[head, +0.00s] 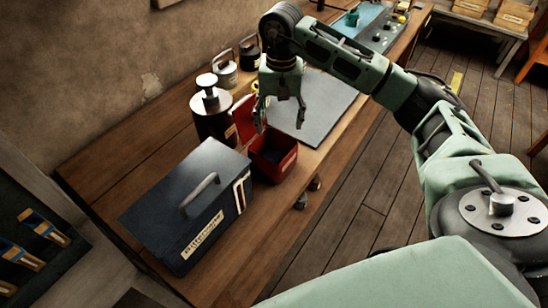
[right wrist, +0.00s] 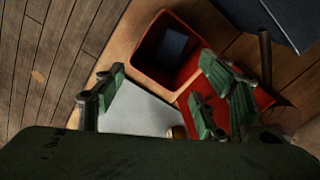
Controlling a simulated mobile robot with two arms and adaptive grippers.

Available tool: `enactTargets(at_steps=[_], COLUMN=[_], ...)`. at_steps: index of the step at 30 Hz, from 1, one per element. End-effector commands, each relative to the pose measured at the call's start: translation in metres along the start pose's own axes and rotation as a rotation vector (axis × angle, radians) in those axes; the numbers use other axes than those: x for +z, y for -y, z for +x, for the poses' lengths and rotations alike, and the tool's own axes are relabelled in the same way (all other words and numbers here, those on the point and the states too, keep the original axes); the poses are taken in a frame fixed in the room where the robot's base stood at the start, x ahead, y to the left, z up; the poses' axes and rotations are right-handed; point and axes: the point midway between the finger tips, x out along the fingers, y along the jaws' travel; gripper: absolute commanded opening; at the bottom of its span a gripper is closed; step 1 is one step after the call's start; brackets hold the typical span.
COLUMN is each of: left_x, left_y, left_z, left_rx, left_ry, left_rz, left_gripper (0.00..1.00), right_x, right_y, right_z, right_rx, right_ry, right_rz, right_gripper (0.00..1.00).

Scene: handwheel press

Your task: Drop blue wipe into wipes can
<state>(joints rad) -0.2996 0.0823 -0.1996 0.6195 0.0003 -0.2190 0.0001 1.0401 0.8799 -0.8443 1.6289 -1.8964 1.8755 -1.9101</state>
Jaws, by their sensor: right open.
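The wipes can is a red open-topped box (head: 257,166) on the wooden bench, with its red lid (head: 243,118) swung open. In the right wrist view the can's rim (right wrist: 137,57) and dark inside show clearly. A blue-grey square, which looks like the blue wipe (right wrist: 175,43), lies inside the can. My right gripper (head: 281,116) is above and just behind the can; its fingers are spread, with nothing between them. In the right wrist view the open fingers (right wrist: 158,88) are near the can and its lid. My left gripper is not in view.
A dark blue box with a handle (head: 190,205) stands left of the can. A dark canister with a knob (head: 211,122) and smaller handled weights (head: 226,72) stand behind. A grey mat (head: 318,108) lies to the right. The bench's front edge (head: 342,148) is close.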

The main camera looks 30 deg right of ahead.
Motion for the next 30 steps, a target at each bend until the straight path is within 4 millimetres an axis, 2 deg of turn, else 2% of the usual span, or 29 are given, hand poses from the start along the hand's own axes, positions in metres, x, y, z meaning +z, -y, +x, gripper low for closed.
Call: enactTargets(at_steps=[9,12,18,30], left_x=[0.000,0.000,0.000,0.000], left_y=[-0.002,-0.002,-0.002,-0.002], left_z=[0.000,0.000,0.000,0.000], left_rx=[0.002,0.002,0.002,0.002], left_ry=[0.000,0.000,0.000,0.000], left_rz=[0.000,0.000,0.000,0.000], left_gripper=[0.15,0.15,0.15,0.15], right_x=[-0.001,-0.001,0.000,0.000], right_y=[0.001,0.000,0.000,0.000], right_z=[-0.074,-0.085,-0.098,-0.100], right_rx=[-0.004,-0.001,-0.001,0.000], right_ry=[-0.005,-0.005,-0.002,-0.001], right_rz=[0.000,0.000,-0.001,0.000], right_gripper=[0.65,0.65,0.65,0.65])
